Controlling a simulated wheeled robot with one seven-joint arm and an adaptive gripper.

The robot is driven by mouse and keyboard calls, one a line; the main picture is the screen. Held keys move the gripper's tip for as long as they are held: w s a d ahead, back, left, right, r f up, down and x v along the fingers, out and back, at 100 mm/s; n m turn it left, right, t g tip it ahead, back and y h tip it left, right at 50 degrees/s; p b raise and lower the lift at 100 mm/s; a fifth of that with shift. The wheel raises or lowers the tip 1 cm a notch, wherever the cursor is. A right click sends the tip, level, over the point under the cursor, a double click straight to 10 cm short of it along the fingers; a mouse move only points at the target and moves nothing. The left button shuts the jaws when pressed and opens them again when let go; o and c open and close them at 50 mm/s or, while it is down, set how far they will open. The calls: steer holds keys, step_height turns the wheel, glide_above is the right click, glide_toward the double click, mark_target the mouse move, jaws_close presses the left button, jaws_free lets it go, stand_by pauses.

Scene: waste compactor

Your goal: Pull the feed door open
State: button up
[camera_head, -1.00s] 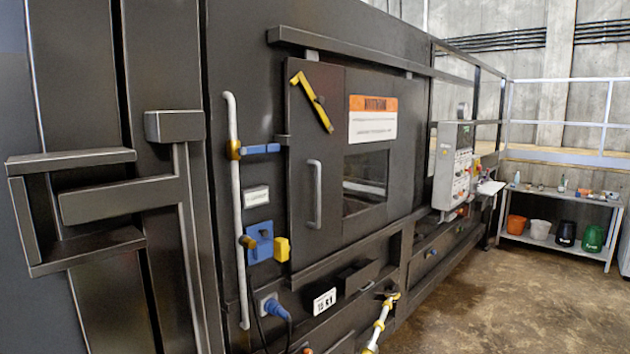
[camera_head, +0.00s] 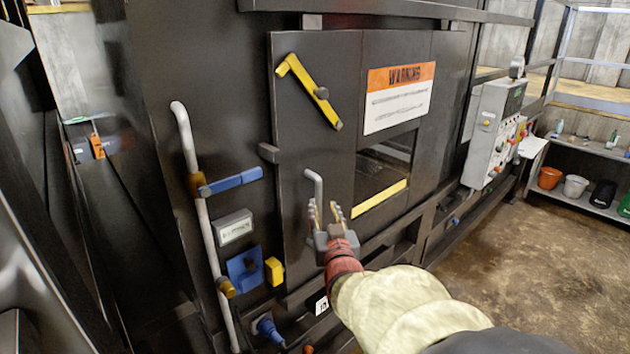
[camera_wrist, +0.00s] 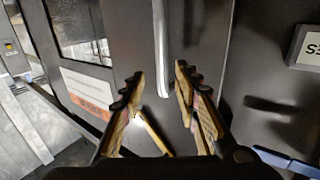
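The feed door (camera_head: 300,140) is a dark grey panel that looks shut in its frame. Its pale upright bar handle (camera_head: 316,185) also shows in the wrist view (camera_wrist: 161,50). My gripper (camera_head: 326,212) is open at the lower part of the handle. In the wrist view the handle lies between the two open fingers (camera_wrist: 163,110), with a gap on each side. Whether the fingers reach around the bar in depth, I cannot tell. A slanted yellow latch bar (camera_head: 312,90) sits on the door's upper part. My gripper hides the handle's lower end.
A blue lever (camera_head: 235,181) on a pale vertical pipe (camera_head: 187,140) stands left of the door, above a blue box (camera_head: 245,266) with a yellow block. Right are a warning sign (camera_head: 400,95), a window (camera_head: 385,165) and a control box (camera_head: 492,130). Floor at right is clear.

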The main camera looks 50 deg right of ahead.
mark_target(319, 198)
steer(key=shift+w+a+r, duration=0.15)
steer(key=shift+w+r, duration=0.05)
steer(key=shift+w, duration=0.25)
steer(key=p+x, duration=0.1)
steer(key=x, duration=0.6)
steer(key=shift+s, duration=0.2)
steer(key=shift+f, duration=0.1)
steer(key=shift+c, duration=0.8)
jaws_close()
